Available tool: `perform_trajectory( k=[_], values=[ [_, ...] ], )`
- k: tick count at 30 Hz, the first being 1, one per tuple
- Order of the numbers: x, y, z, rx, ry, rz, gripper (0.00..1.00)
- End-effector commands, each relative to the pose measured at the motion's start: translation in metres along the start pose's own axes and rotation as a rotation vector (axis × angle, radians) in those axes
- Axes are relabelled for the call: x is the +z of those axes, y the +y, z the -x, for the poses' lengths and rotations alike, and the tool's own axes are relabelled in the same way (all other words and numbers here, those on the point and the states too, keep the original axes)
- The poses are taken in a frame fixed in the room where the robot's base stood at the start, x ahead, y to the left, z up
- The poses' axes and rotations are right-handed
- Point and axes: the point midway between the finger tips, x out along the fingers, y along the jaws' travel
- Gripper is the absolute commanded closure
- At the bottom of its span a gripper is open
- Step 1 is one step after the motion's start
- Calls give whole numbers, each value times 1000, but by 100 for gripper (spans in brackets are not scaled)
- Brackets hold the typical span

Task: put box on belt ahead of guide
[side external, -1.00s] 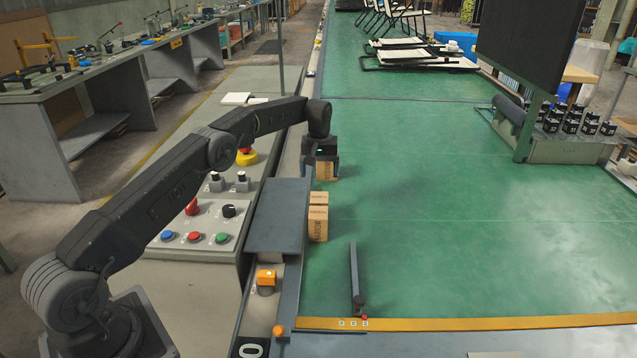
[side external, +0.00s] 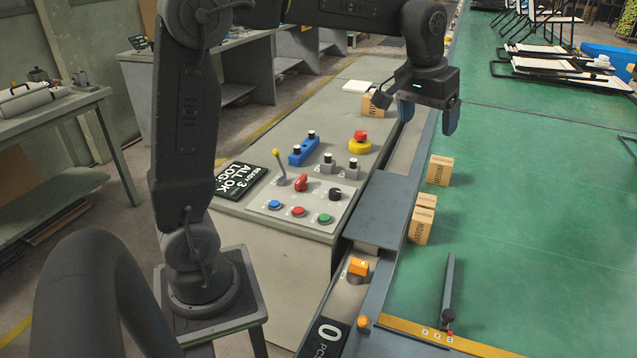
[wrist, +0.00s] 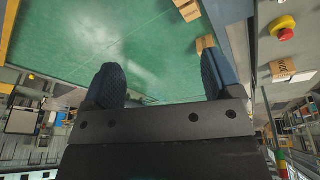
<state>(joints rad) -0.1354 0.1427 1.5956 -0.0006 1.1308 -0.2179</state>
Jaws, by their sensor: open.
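My gripper (side external: 428,116) is open and empty, held above the left edge of the green belt (side external: 540,220). Its blue fingers stand apart in the wrist view (wrist: 162,80). A cardboard box (side external: 440,170) stands alone on the belt near its left edge, below the gripper and apart from it. Two more boxes (side external: 421,224) stand close together nearer the camera. Another box (side external: 374,104) sits on the grey counter, left of the gripper; it also shows in the wrist view (wrist: 283,69). The dark bar-shaped guide (side external: 447,290) lies over the belt's near end.
The control counter (side external: 245,195) carries buttons, a lever and a red-and-yellow emergency stop (side external: 360,141). A dark raised plate (side external: 383,210) borders the belt's left side. Folded loungers (side external: 550,62) lie at the far end. The middle of the belt is clear.

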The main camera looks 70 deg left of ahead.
Motion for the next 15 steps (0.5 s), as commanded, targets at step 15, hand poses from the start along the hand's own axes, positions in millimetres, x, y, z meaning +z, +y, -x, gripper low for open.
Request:
perform_trajectory(
  k=[15],
  values=[
    [218,-21,31,67,189,-300,16]
  ],
)
